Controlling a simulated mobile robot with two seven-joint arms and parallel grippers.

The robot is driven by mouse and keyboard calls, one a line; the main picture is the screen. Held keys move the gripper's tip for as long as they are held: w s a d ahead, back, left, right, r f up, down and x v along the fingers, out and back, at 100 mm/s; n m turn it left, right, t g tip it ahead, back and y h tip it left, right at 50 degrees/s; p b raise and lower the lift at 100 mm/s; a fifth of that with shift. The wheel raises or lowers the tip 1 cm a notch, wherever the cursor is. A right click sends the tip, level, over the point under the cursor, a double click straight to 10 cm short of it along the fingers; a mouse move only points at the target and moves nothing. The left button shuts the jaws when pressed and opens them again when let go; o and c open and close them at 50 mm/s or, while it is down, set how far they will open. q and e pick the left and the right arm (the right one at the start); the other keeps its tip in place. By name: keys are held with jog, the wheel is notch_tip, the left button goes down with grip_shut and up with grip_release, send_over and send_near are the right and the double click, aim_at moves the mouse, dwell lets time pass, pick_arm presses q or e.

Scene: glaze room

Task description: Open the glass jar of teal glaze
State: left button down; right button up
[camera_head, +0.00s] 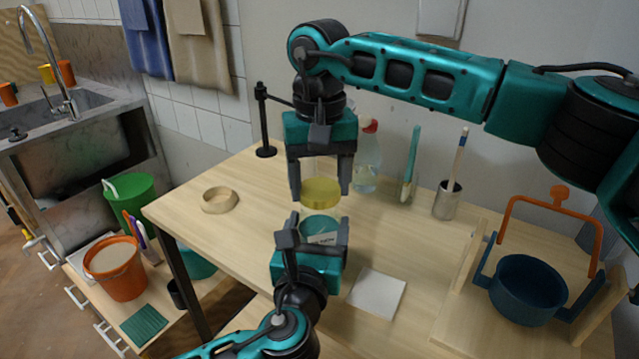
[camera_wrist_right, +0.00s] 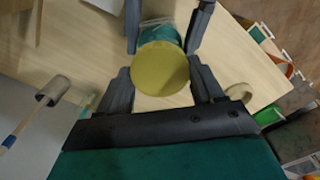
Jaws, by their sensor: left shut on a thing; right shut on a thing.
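The glass jar of teal glaze (camera_head: 318,226) stands upright near the middle of the table, with a pale label on its side. My left gripper (camera_head: 319,234) comes from below and is shut on the jar's body. My right gripper (camera_head: 321,190) points down from above and is shut on the lid. In the right wrist view the lid (camera_wrist_right: 160,69) sits between my right fingers and hides most of the jar, whose teal side (camera_wrist_right: 158,30) shows beyond it.
A wooden ring (camera_head: 220,200) lies to the left, beside a black stand (camera_head: 265,151). Behind are a spray bottle (camera_head: 367,165), a teal brush (camera_head: 411,165) and a metal cup (camera_head: 447,200). A white tile (camera_head: 377,293) lies in front right; a blue pot (camera_head: 527,290) stands farther right.

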aim_at(319, 189)
pick_arm(q)
jog(key=shift+f, duration=0.1)
pick_arm(e)
jog(key=shift+r, duration=2)
pick_arm(q)
grip_release()
